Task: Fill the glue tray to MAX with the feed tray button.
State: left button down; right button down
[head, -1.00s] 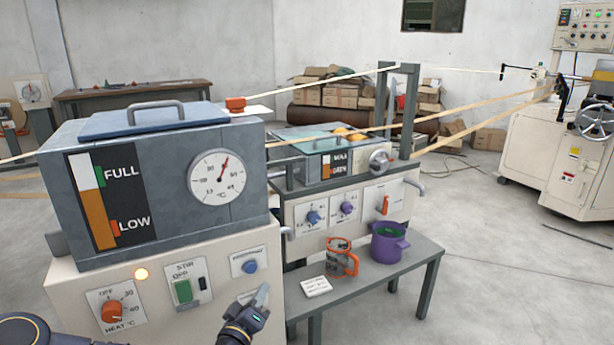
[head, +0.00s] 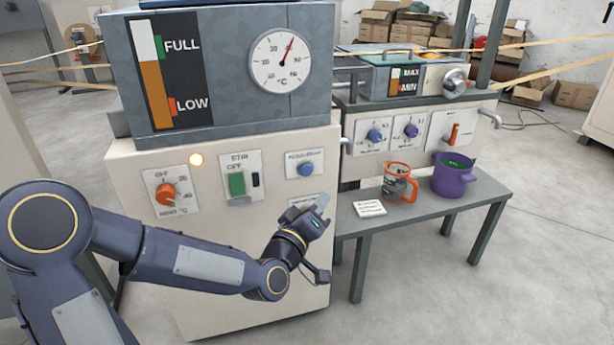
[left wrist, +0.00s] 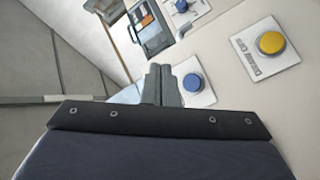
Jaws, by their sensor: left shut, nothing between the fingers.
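My left gripper (head: 322,200) is shut and empty in front of the big glue tank's cabinet, to the lower right of a blue button (head: 305,169). It partly covers a second plate below that button. In the left wrist view the shut fingers (left wrist: 162,72) are close beside a blue button (left wrist: 193,83); whether they touch it I cannot tell. A yellow button (left wrist: 270,43) sits farther right there. My right gripper is out of view.
The tank's FULL/LOW gauge (head: 151,96) is orange to near FULL. A bench (head: 425,215) at right carries an orange-handled jug (head: 399,184), a purple pot (head: 455,176) and a white card (head: 369,208). Open floor lies in front of the bench.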

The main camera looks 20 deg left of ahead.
aim_at(312, 170)
pick_arm(q)
jog(key=w+a+p, duration=0.1)
jog(key=w+a, duration=0.4)
jog(key=w, duration=0.2)
jog(key=shift+w, duration=0.15)
dwell(0.3)
jog(key=shift+w, duration=0.1)
dwell(1.9)
jog(key=shift+w+a, duration=0.2)
jog(key=shift+w, duration=0.05)
jog(key=shift+w+a+b, duration=0.25)
jog(key=shift+w+b, duration=0.05)
jog(key=shift+w, duration=0.05)
dwell(4.2)
